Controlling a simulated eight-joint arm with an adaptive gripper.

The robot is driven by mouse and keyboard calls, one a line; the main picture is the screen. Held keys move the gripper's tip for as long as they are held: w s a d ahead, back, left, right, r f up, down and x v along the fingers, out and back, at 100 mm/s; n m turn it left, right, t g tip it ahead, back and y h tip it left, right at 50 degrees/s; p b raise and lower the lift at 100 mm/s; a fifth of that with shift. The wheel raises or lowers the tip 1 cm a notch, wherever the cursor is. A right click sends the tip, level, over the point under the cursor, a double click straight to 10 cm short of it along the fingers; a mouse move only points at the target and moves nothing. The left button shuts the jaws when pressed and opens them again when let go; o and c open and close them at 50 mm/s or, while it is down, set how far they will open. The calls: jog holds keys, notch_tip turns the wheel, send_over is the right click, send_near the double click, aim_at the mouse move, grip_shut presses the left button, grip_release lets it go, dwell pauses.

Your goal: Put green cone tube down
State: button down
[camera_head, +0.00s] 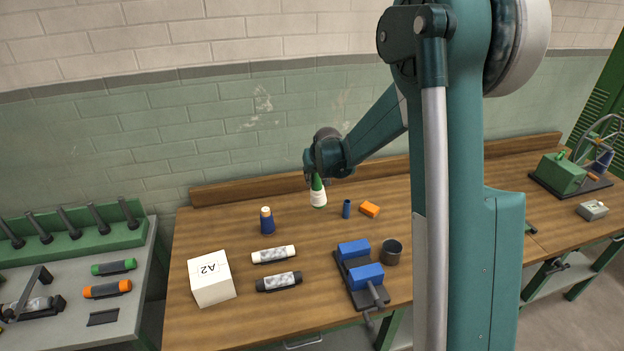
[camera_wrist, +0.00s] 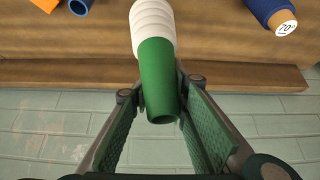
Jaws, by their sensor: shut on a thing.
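The green cone tube (camera_head: 318,191) has a green upper part and white yarn wound around its lower part. In the head view it hangs or stands upright under my gripper (camera_head: 316,174), near the back of the wooden table (camera_head: 200,254). I cannot tell whether its base touches the table. In the wrist view the green cone tube (camera_wrist: 158,75) lies between the two fingers of my gripper (camera_wrist: 160,112), its green end towards the palm. My gripper is shut on this green end.
A blue cone (camera_head: 267,221) stands left of the tube; a small blue tube (camera_head: 346,209) and an orange block (camera_head: 370,209) are to its right. White and black rolls (camera_head: 273,254), a white A2 box (camera_head: 211,279), a blue vise (camera_head: 361,271) and a dark cup (camera_head: 391,252) are nearer.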

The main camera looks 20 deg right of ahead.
jog(key=shift+r, duration=0.15)
notch_tip(320, 180, up, 5)
jog(key=a, duration=0.1)
jog(key=w+a+n+y, duration=0.2)
jog(key=a, duration=2.1)
jog(key=s+a+n+g, duration=0.1)
jog(key=s+a, duration=0.1)
jog(key=a, duration=1.6)
jog(key=shift+y, duration=0.4)
jog(key=shift+d+f+b, duration=0.15)
jog(key=shift+f, duration=1.15)
jog(key=shift+d+f+b, duration=0.15)
jog(key=shift+f, duration=1.2)
notch_tip(320, 180, down, 6)
